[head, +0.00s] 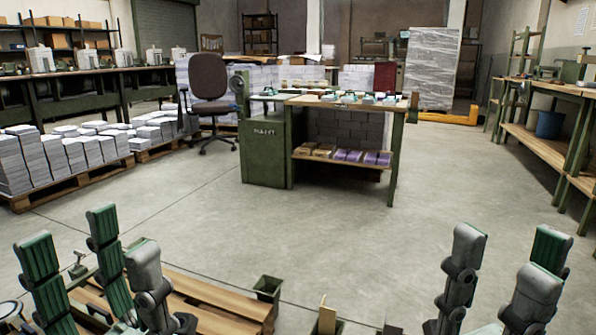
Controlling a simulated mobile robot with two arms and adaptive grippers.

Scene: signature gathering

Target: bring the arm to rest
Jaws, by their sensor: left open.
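My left gripper (95,262) is at the bottom left, its green-padded and grey fingers pointing up and spread apart. It is open with nothing between the fingers. My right gripper (512,268) is at the bottom right, its fingers also up and apart, with nothing seen between them. Both arms are mostly cut off by the lower edge of the view.
A green workbench (265,150) with small items on top stands mid-floor, an office chair (209,85) beside it. Paper stacks on pallets (75,183) lie left. A long bench (545,145) lines the right. A wooden slatted surface (215,292) lies low in front. The floor (330,240) between is clear.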

